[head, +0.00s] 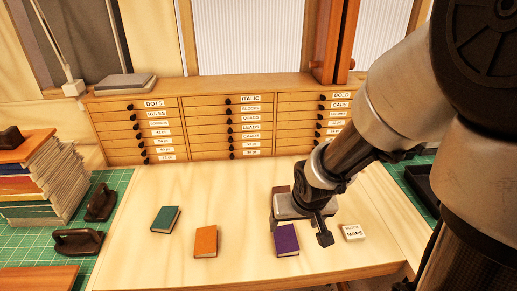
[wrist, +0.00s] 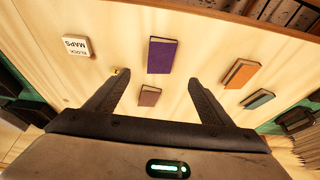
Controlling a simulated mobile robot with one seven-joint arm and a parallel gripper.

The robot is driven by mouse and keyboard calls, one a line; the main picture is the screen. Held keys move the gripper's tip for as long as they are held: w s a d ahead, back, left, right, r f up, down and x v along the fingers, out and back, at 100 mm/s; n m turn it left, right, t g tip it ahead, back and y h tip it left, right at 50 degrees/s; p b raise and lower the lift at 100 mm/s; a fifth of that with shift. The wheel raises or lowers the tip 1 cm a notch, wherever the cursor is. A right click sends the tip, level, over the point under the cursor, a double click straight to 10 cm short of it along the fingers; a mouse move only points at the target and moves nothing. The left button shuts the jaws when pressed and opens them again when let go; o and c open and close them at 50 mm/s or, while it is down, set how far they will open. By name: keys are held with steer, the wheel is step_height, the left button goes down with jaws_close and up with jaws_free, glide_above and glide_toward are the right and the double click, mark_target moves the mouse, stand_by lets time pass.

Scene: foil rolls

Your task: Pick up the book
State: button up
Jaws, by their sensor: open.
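Several books lie on the pale board, and the task does not say which one. A purple book (head: 286,240) is in front of my gripper (head: 301,224); it also shows in the wrist view (wrist: 162,56), beyond the fingertips. An orange book (head: 206,241) and a green book (head: 165,219) lie to its left; the wrist view shows the orange (wrist: 241,73) and green (wrist: 258,99) ones at right. A small brown book-like block (wrist: 149,95) appears between the fingers in the wrist view. My gripper (wrist: 159,80) is open, empty and above the board.
A white block marked MAPS (head: 353,233) lies right of the purple book. A wooden drawer cabinet (head: 180,125) stands behind. A stack of books (head: 40,180) and dark-handled tools (head: 78,241) are at left. The front left of the board is clear.

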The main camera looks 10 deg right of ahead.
steer(key=b, duration=0.6)
glide_toward(286, 240)
steer(key=x, duration=0.2)
steer(key=shift+w+d+f, duration=0.1)
steer(key=shift+w+f, duration=0.15)
steer(key=shift+f, duration=0.05)
steer(key=b+x, duration=0.2)
steer(key=x, duration=0.2)
steer(key=shift+s+f+b, duration=0.15)
steer(key=shift+f+b, duration=0.1)
steer(key=shift+b, duration=0.1)
steer(key=shift+w+f, duration=0.3)
steer(key=shift+f, duration=0.05)
steer(key=c, duration=1.2)
step_height(286, 240, up, 11)
steer(key=p, duration=0.7)
